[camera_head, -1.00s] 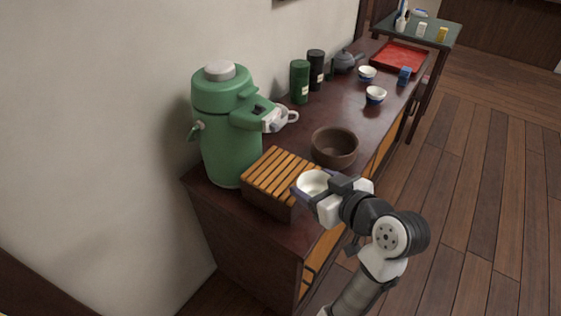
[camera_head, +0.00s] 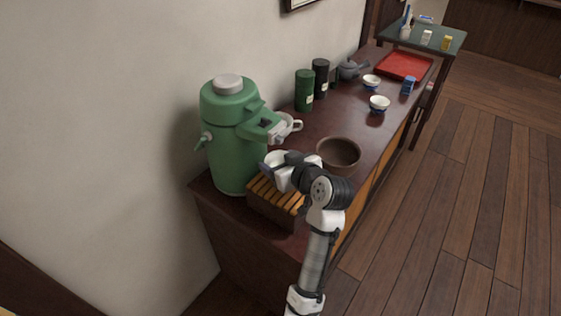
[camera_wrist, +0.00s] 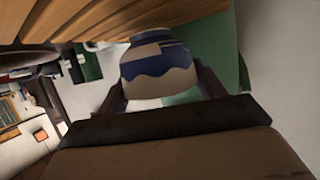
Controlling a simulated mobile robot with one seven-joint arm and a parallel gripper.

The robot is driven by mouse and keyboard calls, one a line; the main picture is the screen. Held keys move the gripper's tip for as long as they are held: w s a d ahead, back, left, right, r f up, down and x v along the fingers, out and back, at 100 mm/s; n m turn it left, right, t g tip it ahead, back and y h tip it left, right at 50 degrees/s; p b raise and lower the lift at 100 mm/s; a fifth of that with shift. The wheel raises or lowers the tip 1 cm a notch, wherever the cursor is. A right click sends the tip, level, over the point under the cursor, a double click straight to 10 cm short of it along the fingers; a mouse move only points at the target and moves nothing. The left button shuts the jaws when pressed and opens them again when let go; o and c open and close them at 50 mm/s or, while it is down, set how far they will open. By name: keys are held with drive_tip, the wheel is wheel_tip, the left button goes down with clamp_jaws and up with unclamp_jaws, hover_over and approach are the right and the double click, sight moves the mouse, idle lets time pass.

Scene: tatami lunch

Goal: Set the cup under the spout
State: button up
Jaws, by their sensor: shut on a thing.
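My gripper (camera_head: 272,168) is shut on a small cup (camera_head: 277,157), white inside, with a blue and white pattern outside in the wrist view (camera_wrist: 155,68). The cup is over the far part of a slatted wooden stand (camera_head: 262,192), close to the slats (camera_wrist: 60,22); I cannot tell if it touches them. The green dispenser (camera_head: 232,160) stands left of the cup. Its spout head (camera_head: 258,128) juts out above and just left of the cup in the head view. My gripper partly hides the cup and the stand.
A brown bowl (camera_head: 338,153) stands close to the right of my gripper. A white handled cup (camera_head: 291,124) shows behind the spout head. Two dark canisters (camera_head: 304,92), a teapot (camera_head: 352,70), small bowls (camera_head: 379,104) and a red tray (camera_head: 405,67) stand further back.

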drive_tip(key=shift+f, duration=0.3)
drive_tip(key=shift+f, duration=0.1)
drive_tip(key=shift+f, duration=0.15)
drive_tip(key=o, duration=1.1)
